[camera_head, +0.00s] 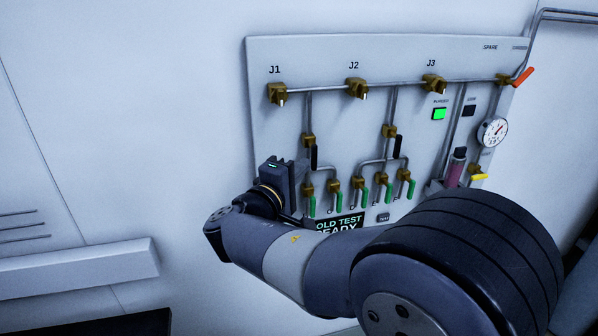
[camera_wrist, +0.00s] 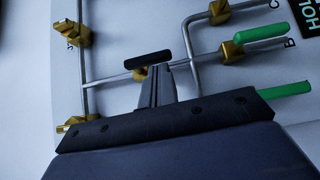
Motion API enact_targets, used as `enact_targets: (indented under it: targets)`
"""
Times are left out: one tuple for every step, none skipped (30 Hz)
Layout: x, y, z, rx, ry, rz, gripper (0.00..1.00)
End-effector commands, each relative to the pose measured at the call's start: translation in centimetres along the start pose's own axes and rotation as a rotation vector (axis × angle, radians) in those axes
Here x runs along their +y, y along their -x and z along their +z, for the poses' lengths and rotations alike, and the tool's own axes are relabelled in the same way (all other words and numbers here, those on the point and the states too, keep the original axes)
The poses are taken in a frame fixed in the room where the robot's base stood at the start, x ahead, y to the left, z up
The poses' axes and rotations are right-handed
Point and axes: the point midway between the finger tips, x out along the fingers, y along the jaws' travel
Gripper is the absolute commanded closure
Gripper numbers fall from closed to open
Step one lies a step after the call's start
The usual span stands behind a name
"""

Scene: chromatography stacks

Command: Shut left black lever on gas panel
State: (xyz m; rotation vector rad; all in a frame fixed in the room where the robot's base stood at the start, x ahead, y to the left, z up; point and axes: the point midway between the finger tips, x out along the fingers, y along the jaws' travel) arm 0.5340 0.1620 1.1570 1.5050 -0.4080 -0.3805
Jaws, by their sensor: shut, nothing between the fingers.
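The left black lever (camera_head: 314,157) hangs straight down from its brass valve (camera_head: 308,139) on the gas panel (camera_head: 275,55), in line with its pipe. In the wrist view the same black lever (camera_wrist: 149,61) lies just beyond my fingertips, roughly parallel to the pipe. My gripper (camera_wrist: 159,70) is shut and empty, its fingers together close to the lever; whether they touch it I cannot tell. In the head view my gripper (camera_head: 299,166) is at the lever's left, its fingertips hard to make out. The right black lever (camera_head: 397,147) also hangs down.
Several green levers (camera_head: 365,195) hang below the black ones; a green lever (camera_wrist: 261,33) also shows in the wrist view. Brass valves J1 (camera_head: 277,94) and J2 (camera_head: 357,88) sit above. My arm covers part of the display sign (camera_head: 341,224). The wall left of the panel is clear.

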Motion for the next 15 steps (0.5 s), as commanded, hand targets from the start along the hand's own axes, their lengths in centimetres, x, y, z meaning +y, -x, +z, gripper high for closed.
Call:
enact_targets:
  targets:
    - [-0.35,-0.03,0.04,-0.001,0.008,0.008,1.00]
    - [-0.30,-0.05,0.05,0.000,0.011,0.011,1.00]
    - [-0.24,-0.06,0.06,0.000,0.014,0.015,1.00]
    - [-0.25,-0.07,0.06,0.000,0.017,0.017,1.00]
    - [-0.27,-0.07,0.07,0.000,0.020,0.020,1.00]
    - [-0.30,-0.09,0.09,0.000,0.023,0.024,1.00]
    - [-0.32,-0.10,0.10,0.000,0.026,0.027,1.00]
    - [-0.35,-0.11,0.11,0.000,0.029,0.030,1.00]
    - [-0.38,-0.13,0.14,-0.001,0.033,0.034,1.00]
    - [-0.41,-0.14,0.15,-0.001,0.037,0.037,1.00]
    - [-0.43,-0.15,0.16,-0.001,0.041,0.041,1.00]
    - [-0.49,-0.17,0.18,-0.001,0.047,0.047,1.00]
    - [-0.55,-0.19,0.20,-0.001,0.052,0.052,1.00]
    - [-0.63,-0.21,0.22,-0.001,0.058,0.058,1.00]
    - [-0.75,-0.24,0.26,-0.001,0.066,0.067,1.00]
